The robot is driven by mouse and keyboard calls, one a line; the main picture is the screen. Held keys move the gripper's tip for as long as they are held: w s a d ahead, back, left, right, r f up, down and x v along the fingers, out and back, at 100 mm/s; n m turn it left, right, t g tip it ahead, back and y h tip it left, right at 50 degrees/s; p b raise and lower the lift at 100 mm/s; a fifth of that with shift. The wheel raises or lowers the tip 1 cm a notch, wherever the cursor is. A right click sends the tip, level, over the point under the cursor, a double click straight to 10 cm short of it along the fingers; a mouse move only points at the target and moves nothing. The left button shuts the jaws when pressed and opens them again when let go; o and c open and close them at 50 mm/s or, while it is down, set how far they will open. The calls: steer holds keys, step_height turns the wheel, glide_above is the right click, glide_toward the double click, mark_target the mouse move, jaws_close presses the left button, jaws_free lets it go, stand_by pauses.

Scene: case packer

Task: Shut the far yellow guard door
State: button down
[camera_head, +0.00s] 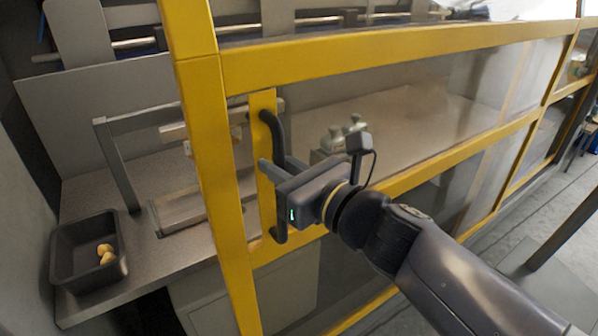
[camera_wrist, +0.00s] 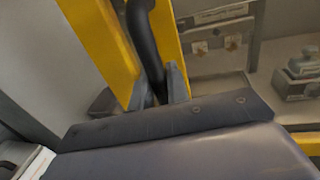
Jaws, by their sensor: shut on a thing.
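The yellow guard door (camera_head: 390,55) has a yellow frame with clear panels and fills the middle and right of the head view. A black bar handle (camera_head: 274,128) stands upright on a yellow strip near its left end. My gripper (camera_head: 276,172) is shut on the middle of this handle, with the arm reaching in from the lower right. In the wrist view, the handle (camera_wrist: 146,45) runs down between my two fingertips (camera_wrist: 160,88), beside a yellow upright. The fingers partly hide the handle's middle. I cannot tell whether the door is fully closed.
A thick yellow post (camera_head: 205,130) stands left of the handle. A dark bin (camera_head: 62,262) with a few yellowish pieces sits on the grey worktop at lower left. Metal fittings (camera_head: 343,133) show behind the clear panel. Open floor (camera_head: 510,245) lies at the right.

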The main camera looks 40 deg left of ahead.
steer(key=s+a+b, duration=0.4)
steer(key=s, duration=0.6)
steer(key=s+a+b, duration=0.4)
steer(key=s+b, duration=0.1)
steer(key=s, duration=0.5)
steer(key=s+a+b, duration=0.4)
steer(key=s, duration=0.6)
steer(key=shift+s+a, duration=0.35)
steer(key=shift+s, duration=0.05)
steer(key=shift+r, duration=0.1)
steer(key=c, duration=1.6)
jaws_free()
steer(key=shift+s+a, duration=0.1)
steer(key=shift+s, duration=0.05)
steer(key=shift+o, duration=0.8)
